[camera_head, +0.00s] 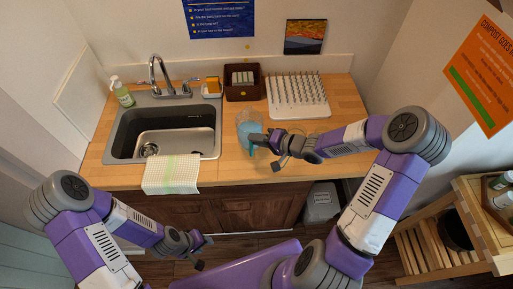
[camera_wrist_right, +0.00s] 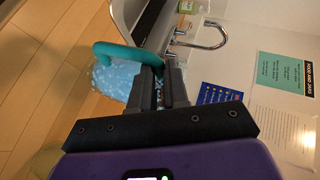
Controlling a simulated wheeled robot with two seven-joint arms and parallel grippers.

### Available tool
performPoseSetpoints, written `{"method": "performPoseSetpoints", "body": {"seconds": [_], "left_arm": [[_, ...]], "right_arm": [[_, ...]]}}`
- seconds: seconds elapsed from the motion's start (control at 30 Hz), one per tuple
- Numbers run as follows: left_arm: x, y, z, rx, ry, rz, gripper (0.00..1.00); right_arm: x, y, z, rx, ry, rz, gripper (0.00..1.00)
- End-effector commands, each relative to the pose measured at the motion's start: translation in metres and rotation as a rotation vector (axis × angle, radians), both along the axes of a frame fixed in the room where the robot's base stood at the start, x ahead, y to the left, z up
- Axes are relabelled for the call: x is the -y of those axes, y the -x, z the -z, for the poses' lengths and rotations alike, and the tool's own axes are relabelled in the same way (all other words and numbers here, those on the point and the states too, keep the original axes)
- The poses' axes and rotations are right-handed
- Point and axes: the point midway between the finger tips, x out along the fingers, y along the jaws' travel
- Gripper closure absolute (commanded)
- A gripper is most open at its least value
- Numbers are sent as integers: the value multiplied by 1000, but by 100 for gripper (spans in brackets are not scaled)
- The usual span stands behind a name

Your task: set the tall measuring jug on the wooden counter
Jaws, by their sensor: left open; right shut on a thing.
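The tall measuring jug (camera_head: 249,124) is clear bluish with a teal handle. It is at the wooden counter (camera_head: 238,169), just right of the sink; whether its base touches the wood I cannot tell. My right gripper (camera_head: 266,142) is shut on the jug's handle from the right. In the right wrist view the jug (camera_wrist_right: 115,80) appears beyond the fingers, and the right gripper (camera_wrist_right: 161,85) closes on the teal handle. My left gripper (camera_head: 203,253) is open and empty, low in front of the cabinet, away from the jug.
The sink (camera_head: 165,132) with its faucet lies left of the jug, and a checked towel (camera_head: 172,174) hangs over its front edge. A white drying rack (camera_head: 298,96) and a brown box (camera_head: 243,83) stand behind. Counter right of the jug is partly free under my arm.

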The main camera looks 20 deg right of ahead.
Motion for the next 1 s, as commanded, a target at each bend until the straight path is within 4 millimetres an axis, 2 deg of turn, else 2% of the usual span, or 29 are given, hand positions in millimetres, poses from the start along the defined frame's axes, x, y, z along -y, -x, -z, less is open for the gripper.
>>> {"method": "performPoseSetpoints", "body": {"seconds": [0.37,0.8,0.83,1.0], "left_arm": [[0,0,10,0,0,0,57],[0,0,10,0,0,0,57],[0,0,10,0,0,0,57],[0,0,10,0,0,0,57]], "right_arm": [[0,-1,38,7,-1,-1,100],[-1,-1,43,9,0,-2,100],[0,0,45,3,1,0,82],[0,0,45,2,1,0,59]]}}
